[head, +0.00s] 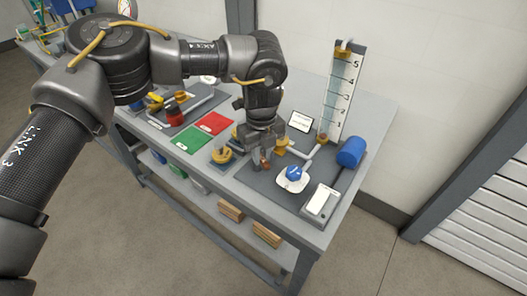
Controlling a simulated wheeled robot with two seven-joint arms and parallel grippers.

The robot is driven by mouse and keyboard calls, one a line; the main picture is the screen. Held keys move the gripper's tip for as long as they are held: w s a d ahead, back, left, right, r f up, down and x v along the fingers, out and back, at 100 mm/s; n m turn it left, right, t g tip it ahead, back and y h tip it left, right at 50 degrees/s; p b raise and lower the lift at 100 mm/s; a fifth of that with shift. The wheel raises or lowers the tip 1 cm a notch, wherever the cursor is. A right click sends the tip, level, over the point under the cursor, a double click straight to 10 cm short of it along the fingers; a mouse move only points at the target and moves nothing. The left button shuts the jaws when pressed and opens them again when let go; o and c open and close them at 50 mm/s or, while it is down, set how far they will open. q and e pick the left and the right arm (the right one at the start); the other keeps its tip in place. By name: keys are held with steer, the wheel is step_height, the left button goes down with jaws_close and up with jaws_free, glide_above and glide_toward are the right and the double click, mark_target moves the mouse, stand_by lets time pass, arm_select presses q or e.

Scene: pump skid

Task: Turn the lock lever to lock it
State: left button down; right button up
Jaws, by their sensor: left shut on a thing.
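My left gripper (260,163) points down at the dark pump plate on the bench, among the yellow fittings. It is shut on a small reddish part, which looks like the lock lever (266,153). The fingers and the arm's wrist hide most of this part, so I cannot tell its angle. A yellow knob-like fitting (222,155) stands just left of the gripper, and a blue-topped round part on a white plate (292,177) sits to its right. My right gripper is not in view.
A blue cylinder (351,151) and a grey box with a white face (320,203) are at the bench's right end. A tall level gauge (343,92) stands behind. Green (194,140) and red (215,123) squares lie left. Bench edge (262,204) is in front.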

arm_select(q)
steer(key=m, duration=0.2)
steer(key=a+m, duration=0.1)
steer(key=shift+s+m, duration=0.15)
steer(key=shift+m, duration=0.25)
steer(key=shift+a+m, duration=0.2)
steer(key=shift+m, duration=0.7)
steer(key=shift+a+m, duration=0.2)
steer(key=shift+m, duration=0.7)
steer(key=m, duration=0.2)
steer(key=a+m, duration=0.1)
steer(key=shift+m, duration=0.4)
steer(key=shift+w+a+m, duration=0.1)
steer(key=shift+w+m, duration=0.15)
steer(key=shift+m, duration=0.85)
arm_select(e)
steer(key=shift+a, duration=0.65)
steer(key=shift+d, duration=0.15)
